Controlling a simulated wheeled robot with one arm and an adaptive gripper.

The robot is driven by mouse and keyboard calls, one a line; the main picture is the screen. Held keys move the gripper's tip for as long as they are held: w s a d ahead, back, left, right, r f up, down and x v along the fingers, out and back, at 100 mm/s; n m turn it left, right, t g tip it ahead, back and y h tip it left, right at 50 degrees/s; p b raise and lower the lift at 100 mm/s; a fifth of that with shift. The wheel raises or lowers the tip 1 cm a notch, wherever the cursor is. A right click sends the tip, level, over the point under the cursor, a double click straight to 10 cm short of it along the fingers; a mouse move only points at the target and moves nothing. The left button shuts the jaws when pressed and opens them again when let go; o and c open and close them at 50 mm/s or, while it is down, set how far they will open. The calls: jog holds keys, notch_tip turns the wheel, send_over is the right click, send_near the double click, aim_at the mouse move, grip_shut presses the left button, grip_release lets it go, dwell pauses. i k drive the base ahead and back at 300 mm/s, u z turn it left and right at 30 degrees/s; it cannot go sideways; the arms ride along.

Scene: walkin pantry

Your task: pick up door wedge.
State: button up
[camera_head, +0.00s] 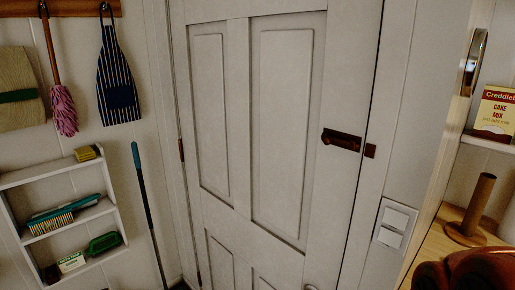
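I cannot make out a door wedge in the head view. The white panelled door (288,130) fills the middle and looks shut. The floor at its foot is almost wholly below the picture's edge. A small pale rounded thing (311,287) is cut off at the bottom edge in front of the door; I cannot tell what it is. My gripper is not in view.
At left, a white wall shelf (58,176) holds brushes, a yellow sponge (88,153) and a small box (72,262). A teal-handled pole (148,212) leans beside it. At right, a wooden surface (428,262) bears a brown upright holder (473,212) and a glossy red-brown object (468,272).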

aim_at(52, 274)
jog(key=u, duration=1.5)
jog(key=i, duration=1.4)
jog(key=u, duration=2.5)
